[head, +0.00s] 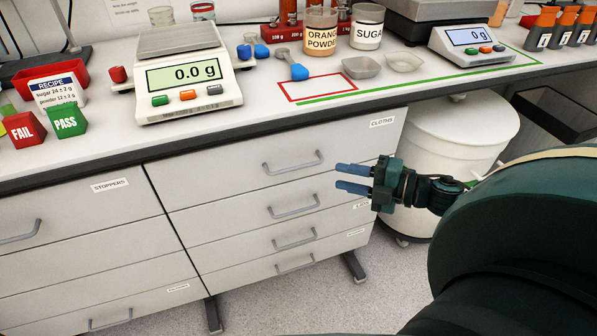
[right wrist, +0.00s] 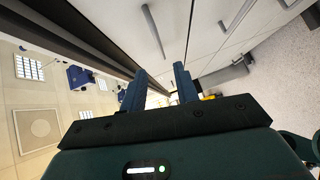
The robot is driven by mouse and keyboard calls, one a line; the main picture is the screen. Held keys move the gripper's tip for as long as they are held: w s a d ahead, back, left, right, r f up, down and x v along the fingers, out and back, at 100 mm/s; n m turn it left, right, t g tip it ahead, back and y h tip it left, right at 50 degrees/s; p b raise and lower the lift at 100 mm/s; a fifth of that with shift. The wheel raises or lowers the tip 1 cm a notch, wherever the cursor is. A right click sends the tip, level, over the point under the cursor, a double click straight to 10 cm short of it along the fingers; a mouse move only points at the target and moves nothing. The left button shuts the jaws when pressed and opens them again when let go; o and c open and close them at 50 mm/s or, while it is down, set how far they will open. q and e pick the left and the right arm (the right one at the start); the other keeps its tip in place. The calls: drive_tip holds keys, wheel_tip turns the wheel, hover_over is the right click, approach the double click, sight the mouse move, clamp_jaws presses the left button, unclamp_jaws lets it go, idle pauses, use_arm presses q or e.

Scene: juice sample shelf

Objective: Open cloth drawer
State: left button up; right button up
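The cloth drawer (head: 220,165) is the top drawer of the right-hand column, with a CLOTHS label (head: 382,122) at its upper right. It is shut, its front flush with the cabinet. Its grey bar handle (head: 293,163) is free, with nothing on it. My right gripper (head: 338,178) is open and empty, in front of the drawers to the right of and slightly lower than that handle. Its two blue fingers point left in the head view. In the right wrist view the fingers (right wrist: 159,85) are apart, with drawer fronts beyond them. My left gripper is not in view.
More shut drawers with handles (head: 293,206) lie below, and a STOPPERS drawer (head: 80,200) is to the left. The worktop edge (head: 270,133) overhangs the drawers. A white bin (head: 450,135) stands right of the cabinet. Scales and jars stand on the worktop.

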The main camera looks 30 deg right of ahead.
sight(301, 168)
drive_tip(key=b+x, duration=0.1)
drive_tip(key=x, duration=1)
drive_tip(key=shift+w+a+b, duration=0.25)
drive_tip(key=shift+w+b, duration=0.05)
drive_tip(key=shift+c, duration=0.4)
clamp_jaws()
